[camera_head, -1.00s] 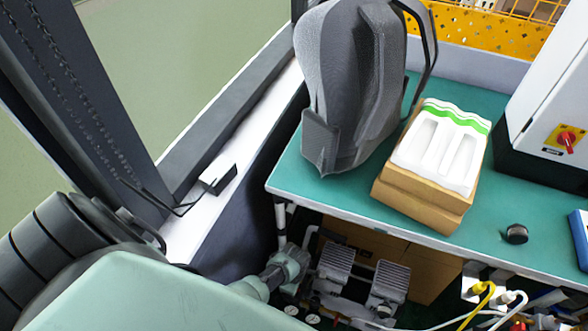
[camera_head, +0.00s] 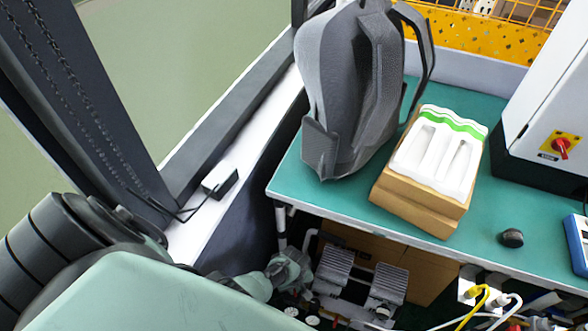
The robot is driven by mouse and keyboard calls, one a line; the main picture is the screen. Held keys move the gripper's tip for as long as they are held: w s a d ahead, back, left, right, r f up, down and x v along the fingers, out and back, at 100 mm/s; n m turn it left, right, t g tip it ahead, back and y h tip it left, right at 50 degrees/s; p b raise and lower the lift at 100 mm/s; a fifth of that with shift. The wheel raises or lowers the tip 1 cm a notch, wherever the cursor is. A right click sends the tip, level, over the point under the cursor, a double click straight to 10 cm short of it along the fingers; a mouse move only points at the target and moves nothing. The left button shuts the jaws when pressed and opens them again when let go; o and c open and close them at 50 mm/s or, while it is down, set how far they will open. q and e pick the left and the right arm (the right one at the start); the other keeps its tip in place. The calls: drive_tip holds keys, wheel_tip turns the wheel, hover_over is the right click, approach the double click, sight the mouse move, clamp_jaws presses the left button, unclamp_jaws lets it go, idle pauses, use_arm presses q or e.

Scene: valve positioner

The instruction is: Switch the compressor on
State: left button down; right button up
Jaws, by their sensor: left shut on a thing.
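The compressor (camera_head: 333,270) stands under the green bench, with two silver ribbed cylinder heads and small white gauges low in the picture. My left arm comes in from the lower left. My left gripper (camera_head: 290,272) is beside the compressor's left end, under the bench edge. It is shut on a part there, but its fingertips and that part are too small and covered to make out. The compressor's switch cannot be picked out. My right gripper is not in view.
The bench (camera_head: 335,196) above carries a grey backpack (camera_head: 350,90), a cardboard box with a white insert (camera_head: 437,150), a black knob (camera_head: 512,238) and a white cabinet with a red rotary switch (camera_head: 560,147). Yellow and white cables (camera_head: 480,298) hang at lower right.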

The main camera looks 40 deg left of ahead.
use_arm(q)
drive_tip(key=m, duration=0.5)
drive_tip(key=shift+a, duration=0.1)
drive_tip(key=shift+m+p, duration=0.3)
drive_tip(key=shift+m, duration=1.3)
drive_tip(key=c, duration=1.5)
unclamp_jaws()
wheel_tip(320, 180, up, 8)
drive_tip(key=p, duration=0.4)
drive_tip(key=shift+p, duration=0.35)
drive_tip(key=shift+f, duration=0.1)
